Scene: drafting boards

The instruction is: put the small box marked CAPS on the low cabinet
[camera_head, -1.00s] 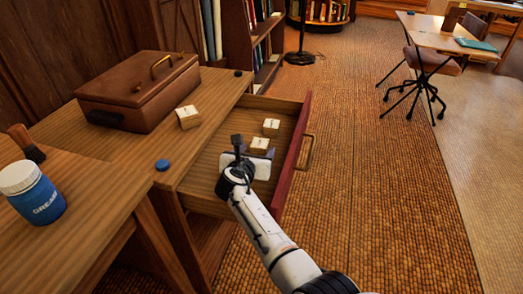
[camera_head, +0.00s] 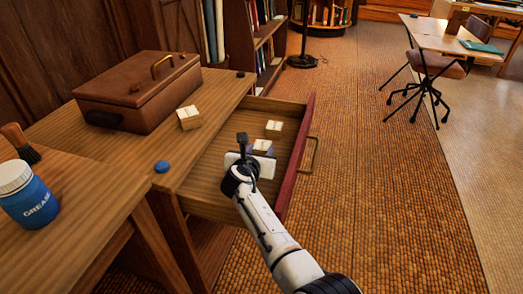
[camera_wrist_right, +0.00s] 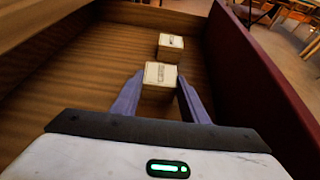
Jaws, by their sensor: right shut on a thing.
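A small pale box (camera_head: 262,146) is in the open drawer (camera_head: 210,190), between the jaws of my right gripper (camera_wrist_right: 160,92). In the right wrist view the box (camera_wrist_right: 160,73) has dark print on its top, too small to read surely. The jaws are shut on its sides. It seems to be at the drawer floor; I cannot tell whether it is lifted. A second similar box (camera_head: 274,129) lies just beyond it in the drawer. A third (camera_head: 188,117) sits on the wooden cabinet top (camera_head: 215,100). My left gripper is out of view.
A brown leather case (camera_head: 138,95), a blue disc (camera_head: 162,167) and a blue jar marked GREASE (camera_head: 28,195) with a brush (camera_head: 20,143) stand on the wooden tops. The red drawer front (camera_head: 298,160) rises beside my right gripper.

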